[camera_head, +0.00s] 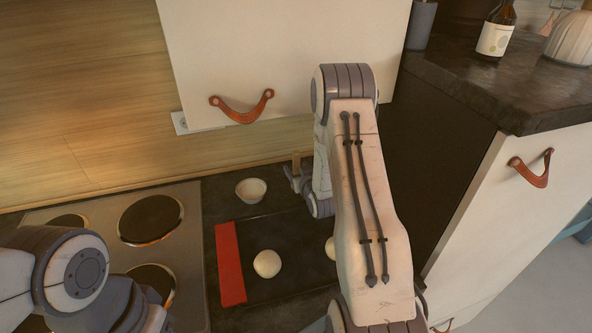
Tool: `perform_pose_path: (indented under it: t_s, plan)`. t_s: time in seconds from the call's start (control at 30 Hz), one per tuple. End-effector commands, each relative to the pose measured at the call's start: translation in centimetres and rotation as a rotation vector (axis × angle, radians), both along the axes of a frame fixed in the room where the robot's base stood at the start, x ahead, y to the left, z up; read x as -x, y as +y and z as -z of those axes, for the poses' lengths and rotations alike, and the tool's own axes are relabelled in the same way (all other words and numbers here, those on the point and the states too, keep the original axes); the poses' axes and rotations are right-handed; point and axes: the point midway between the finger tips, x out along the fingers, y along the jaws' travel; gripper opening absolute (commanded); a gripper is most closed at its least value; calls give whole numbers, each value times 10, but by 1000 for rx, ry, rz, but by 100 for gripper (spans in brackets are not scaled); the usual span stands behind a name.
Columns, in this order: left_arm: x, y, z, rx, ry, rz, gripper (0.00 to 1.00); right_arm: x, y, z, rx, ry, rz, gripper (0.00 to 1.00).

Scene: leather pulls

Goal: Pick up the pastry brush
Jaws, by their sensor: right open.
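My right gripper (298,182) is open, reached in over the far side of the dark counter, just right of a small white bowl. A thin tan upright piece (296,163) shows at its fingers; it may be the pastry brush's handle, but it is too small to tell. Whether it touches the fingers is unclear. My right arm hides the area behind and below it. My left arm comes in at the lower left, over the stove; its gripper is not visible.
The white bowl (251,190) stands behind a dark tray (285,232) with pale dough balls (267,263), one partly hidden. A red strip (230,263) lies along its left side. The stove (190,225) is at left. A cabinet (290,55) hangs above; a dark raised counter (500,90) is at right.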

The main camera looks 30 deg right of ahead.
Motion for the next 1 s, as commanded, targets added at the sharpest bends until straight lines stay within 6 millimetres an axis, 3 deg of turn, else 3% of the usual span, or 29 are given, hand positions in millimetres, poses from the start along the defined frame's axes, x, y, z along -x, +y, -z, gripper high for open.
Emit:
perform_pose_path:
  t_s: [0.4, 0.7, 0.77, 0.87, 0.9, 1.0]
  plan:
    - [0, 0, -24, 0, 0, -1, 50, -42, -15, 15, 0, 0, 0, 63]
    - [0, 0, -24, 0, 0, -1, 50, -46, -16, 18, 0, 0, 1, 63]
    - [0, 0, -24, 0, 0, -1, 50, -46, -16, 17, 0, 0, 1, 44]
    - [0, 0, -24, 0, 0, -1, 50, -46, -16, 17, 0, 0, 1, 5]
    - [0, 0, -24, 0, 0, -1, 50, -46, -16, 17, 0, 0, 1, 0]
    - [0, 0, -24, 0, 0, -1, 50, -46, -16, 17, 0, 0, 1, 0]
